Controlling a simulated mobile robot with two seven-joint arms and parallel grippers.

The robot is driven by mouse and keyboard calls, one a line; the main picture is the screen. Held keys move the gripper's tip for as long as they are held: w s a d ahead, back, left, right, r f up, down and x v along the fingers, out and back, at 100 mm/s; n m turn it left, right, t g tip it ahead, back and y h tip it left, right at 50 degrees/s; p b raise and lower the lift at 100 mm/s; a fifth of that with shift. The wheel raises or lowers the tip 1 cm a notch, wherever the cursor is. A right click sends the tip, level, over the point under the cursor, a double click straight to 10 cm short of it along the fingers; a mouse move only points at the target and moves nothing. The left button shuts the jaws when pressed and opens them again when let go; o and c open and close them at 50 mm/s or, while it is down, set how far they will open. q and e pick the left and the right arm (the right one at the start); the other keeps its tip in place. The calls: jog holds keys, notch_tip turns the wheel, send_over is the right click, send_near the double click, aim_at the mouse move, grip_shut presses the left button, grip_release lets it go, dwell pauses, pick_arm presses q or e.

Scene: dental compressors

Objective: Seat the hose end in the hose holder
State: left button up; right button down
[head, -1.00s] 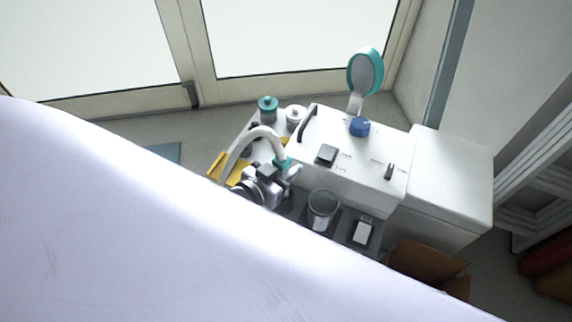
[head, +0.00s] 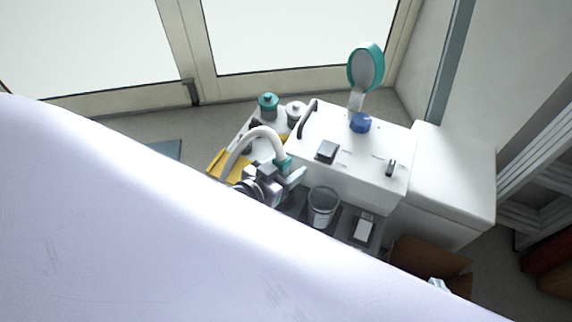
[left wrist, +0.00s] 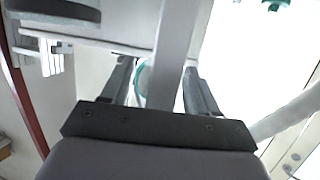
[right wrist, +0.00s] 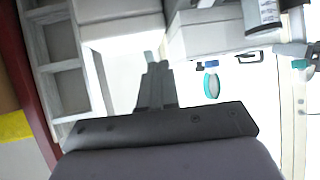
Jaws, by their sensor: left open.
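The pale hose (head: 262,131) arches over the left side of the white unit. Its teal end (head: 283,162) points down beside the unit's left front corner. My left gripper (head: 284,178) is at the teal end, with its fingers apart. In the left wrist view, the pale hose (left wrist: 176,45) and a teal ring (left wrist: 143,80) show between the open fingers (left wrist: 160,85); contact cannot be told. I cannot make out the hose holder for certain; the gripper may cover it. My right gripper (right wrist: 157,70) is shut and empty, and its tip shows low right in the head view (head: 438,285).
A clear cup (head: 322,205) stands in front. Teal-lidded and white jars (head: 268,104) stand behind left. An open cardboard box (head: 425,262) is at lower right.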

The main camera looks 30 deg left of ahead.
pick_arm(q)
jog(key=p+v, duration=0.2)
jog(key=v, duration=0.5)
jog(key=shift+s+r+p, duration=0.2)
jog(key=shift+p, duration=0.1)
pick_arm(e)
jog(key=shift+s+d+r, duration=0.2)
jog(key=shift+s+d, duration=0.05)
jog(key=shift+d, duration=0.1)
pick_arm(q)
jog(key=shift+a, duration=0.1)
